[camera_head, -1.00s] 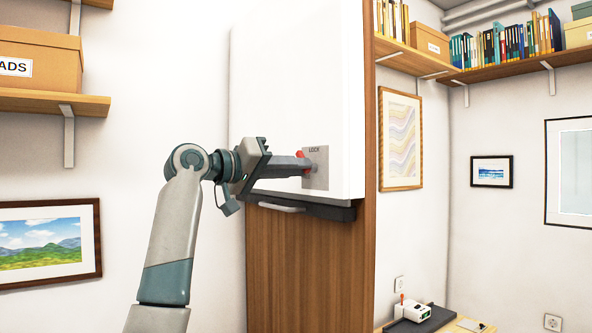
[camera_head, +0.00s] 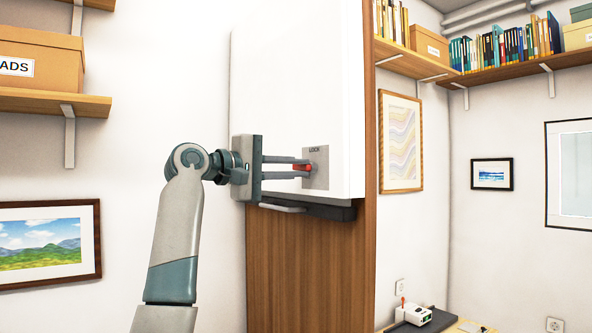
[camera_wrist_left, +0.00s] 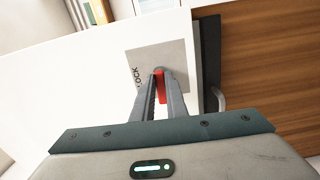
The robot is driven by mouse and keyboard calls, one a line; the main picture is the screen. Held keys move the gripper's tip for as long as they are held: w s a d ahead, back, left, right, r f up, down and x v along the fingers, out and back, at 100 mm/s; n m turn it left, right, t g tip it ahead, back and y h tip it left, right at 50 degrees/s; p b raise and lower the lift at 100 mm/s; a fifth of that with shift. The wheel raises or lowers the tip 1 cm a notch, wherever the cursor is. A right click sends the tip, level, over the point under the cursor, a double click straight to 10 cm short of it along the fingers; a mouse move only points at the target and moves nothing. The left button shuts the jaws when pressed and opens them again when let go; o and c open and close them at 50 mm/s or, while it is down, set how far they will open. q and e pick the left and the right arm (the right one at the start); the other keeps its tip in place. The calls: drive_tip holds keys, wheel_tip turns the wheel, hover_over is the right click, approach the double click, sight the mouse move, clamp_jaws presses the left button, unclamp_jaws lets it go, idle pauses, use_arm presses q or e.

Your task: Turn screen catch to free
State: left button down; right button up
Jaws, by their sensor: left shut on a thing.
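The screen catch is a small red lever (camera_head: 303,168) on a grey plate (camera_head: 321,156) marked LOCK near its top. The plate sits at the lower right of a white screen (camera_head: 290,80). The lever now lies about level in the head view. My left gripper (camera_head: 302,168) is shut on the lever, one finger above it and one below. In the left wrist view, the red lever (camera_wrist_left: 160,86) is between the fingertips, and the LOCK lettering is beside the left finger. The fingers hide part of the lever. My right gripper is not in view.
A dark bar with a pale handle (camera_head: 282,208) runs under the screen, just below my left gripper. A wooden panel (camera_head: 310,265) stands behind. A shelf with a box (camera_head: 42,65) and a framed landscape (camera_head: 45,245) are at left. The wall between them is bare.

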use_arm(q)
drive_tip(key=shift+n, duration=0.4)
drive_tip(key=c, duration=1.8)
unclamp_jaws()
drive_tip(key=shift+o, duration=0.2)
drive_tip(key=shift+a, duration=0.1)
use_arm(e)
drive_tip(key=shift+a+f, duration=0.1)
